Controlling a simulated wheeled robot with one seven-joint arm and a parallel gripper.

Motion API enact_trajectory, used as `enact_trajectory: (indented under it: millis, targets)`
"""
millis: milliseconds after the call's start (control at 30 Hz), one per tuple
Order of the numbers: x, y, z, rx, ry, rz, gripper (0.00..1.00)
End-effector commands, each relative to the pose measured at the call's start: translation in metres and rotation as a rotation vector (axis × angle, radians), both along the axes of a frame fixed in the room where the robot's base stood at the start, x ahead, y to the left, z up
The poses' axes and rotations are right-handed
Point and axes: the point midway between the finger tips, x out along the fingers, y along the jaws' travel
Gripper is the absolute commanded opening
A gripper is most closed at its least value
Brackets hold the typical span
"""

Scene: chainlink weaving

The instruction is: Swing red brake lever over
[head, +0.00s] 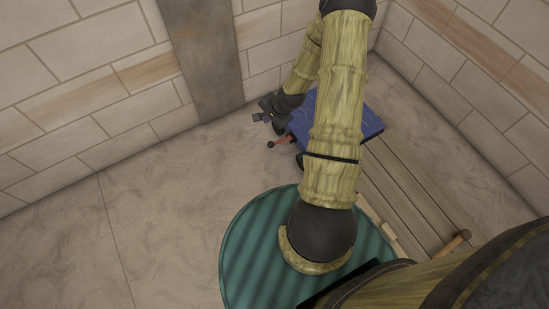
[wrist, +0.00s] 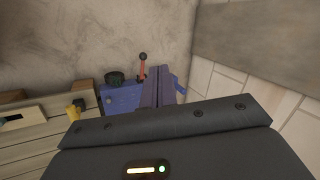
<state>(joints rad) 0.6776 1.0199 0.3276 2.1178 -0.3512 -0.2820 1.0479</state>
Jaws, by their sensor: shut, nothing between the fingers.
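The brake lever (wrist: 142,71) is a short red bar with a black knob at its end. In the wrist view it sticks out from the blue machine body (wrist: 120,98), just left of my fingers. In the head view the red lever (head: 283,140) points left from the blue machine (head: 366,122), its knob at the left end. My gripper (head: 262,114) is just above and left of the lever in the head view. In the wrist view its fingers (wrist: 162,73) are together and empty, beside the lever; whether they touch it I cannot tell. My arm hides part of the machine.
A slatted wooden surface (head: 407,187) runs from the machine along the right wall. A black round part (wrist: 115,78) and a yellow piece (wrist: 75,111) show in the wrist view. A green round top (head: 244,248) is in front. The floor (head: 150,200) at left is clear.

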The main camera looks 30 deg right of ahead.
Motion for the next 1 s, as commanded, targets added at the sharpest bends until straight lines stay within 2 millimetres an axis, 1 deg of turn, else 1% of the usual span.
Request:
enact_trajectory:
  millis: [33, 67, 100, 167, 200, 267, 300, 367, 400, 467, 500, 567, 600, 667, 700, 800, 833, 900, 1000]
  targets:
    - [0.001, -0.005, -0.044, 0.049, -0.007, -0.069, 0.0]
    - [0.002, -0.007, -0.06, 0.079, -0.015, -0.109, 0.0]
    - [0.004, -0.011, -0.08, 0.116, -0.027, -0.165, 0.0]
    - [0.006, -0.016, -0.111, 0.177, -0.045, -0.248, 0.0]
    - [0.007, -0.018, -0.131, 0.218, -0.056, -0.306, 0.0]
    - [0.008, -0.023, -0.161, 0.28, -0.076, -0.393, 0.0]
    - [0.009, -0.026, -0.181, 0.322, -0.088, -0.454, 0.0]
    - [0.01, -0.031, -0.21, 0.388, -0.11, -0.542, 0.0]
    - [0.01, -0.034, -0.229, 0.432, -0.124, -0.604, 0.0]
    - [0.01, -0.039, -0.256, 0.5, -0.148, -0.696, 0.0]
    - [0.01, -0.042, -0.275, 0.546, -0.163, -0.759, 0.0]
    - [0.009, -0.047, -0.302, 0.616, -0.189, -0.852, 0.0]
    - [0.009, -0.051, -0.32, 0.662, -0.208, -0.914, 0.0]
    - [0.008, -0.056, -0.346, 0.734, -0.237, -1.009, 0.0]
    - [0.006, -0.06, -0.362, 0.781, -0.257, -1.072, 0.0]
    - [0.003, -0.068, -0.397, 0.89, -0.308, -1.212, 0.0]
    - [0.003, -0.07, -0.405, 0.919, -0.32, -1.245, 0.0]
    - [0.001, -0.074, -0.417, 0.97, -0.346, -1.31, 0.0]
    - [0.0, -0.078, -0.425, 1.01, -0.368, -1.358, 0.0]
